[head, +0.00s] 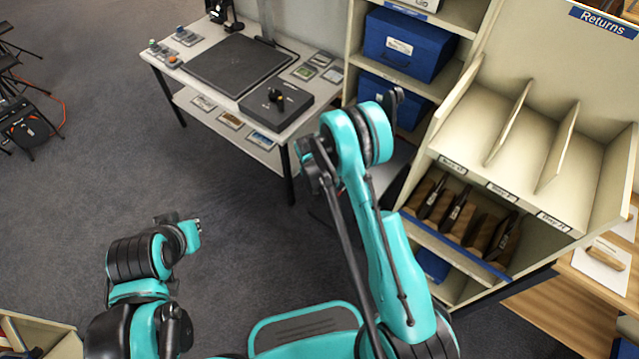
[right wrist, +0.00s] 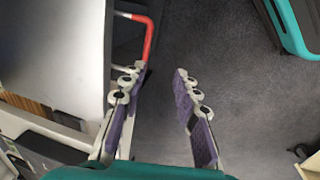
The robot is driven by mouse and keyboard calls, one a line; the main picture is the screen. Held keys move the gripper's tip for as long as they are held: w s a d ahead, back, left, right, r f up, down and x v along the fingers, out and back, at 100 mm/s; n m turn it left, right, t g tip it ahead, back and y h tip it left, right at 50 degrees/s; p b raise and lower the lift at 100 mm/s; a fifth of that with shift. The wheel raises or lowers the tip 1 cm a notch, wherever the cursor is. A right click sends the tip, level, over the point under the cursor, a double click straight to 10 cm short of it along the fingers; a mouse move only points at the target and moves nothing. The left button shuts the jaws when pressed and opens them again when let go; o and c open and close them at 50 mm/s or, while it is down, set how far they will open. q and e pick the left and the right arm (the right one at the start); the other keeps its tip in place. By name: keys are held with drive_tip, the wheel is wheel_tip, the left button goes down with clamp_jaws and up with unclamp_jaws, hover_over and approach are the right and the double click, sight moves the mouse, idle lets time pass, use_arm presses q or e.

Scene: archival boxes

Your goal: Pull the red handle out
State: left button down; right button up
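The red handle (right wrist: 148,36) shows in the right wrist view, at the upper left of centre. It is a thin bent bar beside a pale grey panel (right wrist: 60,50). My right gripper (right wrist: 161,71) is open, with purple pads and nothing seen between its fingers. Its left fingertip is at the lower end of the handle in the picture; I cannot tell whether they touch. The handle is not visible in the head view.
A shelf unit (head: 452,94) with blue boxes (head: 408,44) and a divided returns rack (head: 520,185) stand to the right. A white table (head: 213,98) with a black mat stands at the back. Grey carpet (head: 80,190) is open at the left.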

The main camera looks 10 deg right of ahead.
idle(0.5)
wheel_tip(320, 180, up, 12)
drive_tip(key=s+a, duration=0.1)
drive_tip(key=a, duration=0.1)
drive_tip(key=shift+s+f, duration=0.15)
drive_tip(key=shift+s, duration=0.05)
